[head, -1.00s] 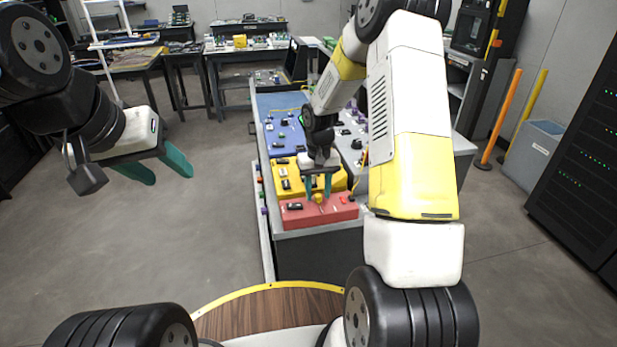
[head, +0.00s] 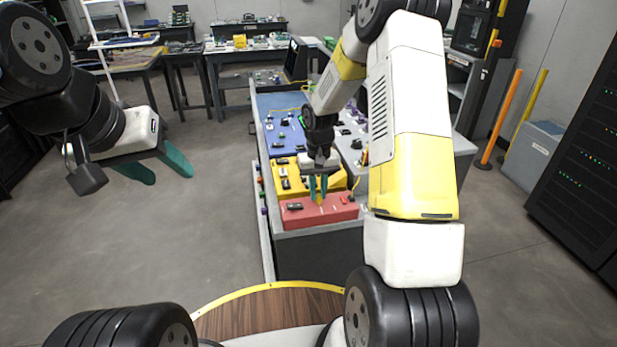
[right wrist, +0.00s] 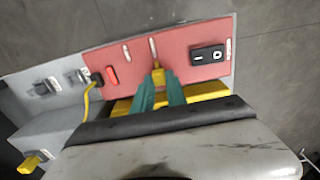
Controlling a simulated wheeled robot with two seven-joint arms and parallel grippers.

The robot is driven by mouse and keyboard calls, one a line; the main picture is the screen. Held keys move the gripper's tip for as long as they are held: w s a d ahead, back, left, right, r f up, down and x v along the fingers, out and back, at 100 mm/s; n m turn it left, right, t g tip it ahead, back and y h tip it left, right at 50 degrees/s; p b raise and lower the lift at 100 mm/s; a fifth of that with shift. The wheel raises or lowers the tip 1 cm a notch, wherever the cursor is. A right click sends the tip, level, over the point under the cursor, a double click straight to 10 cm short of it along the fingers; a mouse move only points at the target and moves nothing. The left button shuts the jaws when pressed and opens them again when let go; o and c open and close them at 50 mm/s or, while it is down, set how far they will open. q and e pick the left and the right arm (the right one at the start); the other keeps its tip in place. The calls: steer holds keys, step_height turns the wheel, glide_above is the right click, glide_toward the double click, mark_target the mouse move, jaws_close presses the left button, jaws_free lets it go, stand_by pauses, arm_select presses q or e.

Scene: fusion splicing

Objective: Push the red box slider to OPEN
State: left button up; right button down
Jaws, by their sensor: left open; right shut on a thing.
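The red box (head: 318,210) sits at the near end of the workbench, and it also shows in the right wrist view (right wrist: 182,48). Its yellow slider knob (right wrist: 158,74) stands on its top face, between white marks. My right gripper (head: 318,195) is over the box, and its green fingers are closed around the knob; they also show in the right wrist view (right wrist: 159,92). The fingers partly hide the knob, and I cannot read its labels. My left gripper (head: 168,170) is open and empty, over bare floor well left of the bench.
On the red box are a black rocker switch (right wrist: 208,54) and a small red part (right wrist: 111,75) near a yellow cable. A yellow box (head: 283,183) and a blue box (head: 283,133) stand behind it on the bench. The floor to the left is clear.

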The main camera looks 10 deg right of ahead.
mark_target(332, 198)
stand_by(0.7)
steer(key=shift+w+d, duration=0.1)
steer(key=shift+d, duration=2.15)
steer(key=c, duration=1.3)
jaws_free()
steer(key=shift+d, duration=0.1)
steer(key=shift+r, duration=3.95)
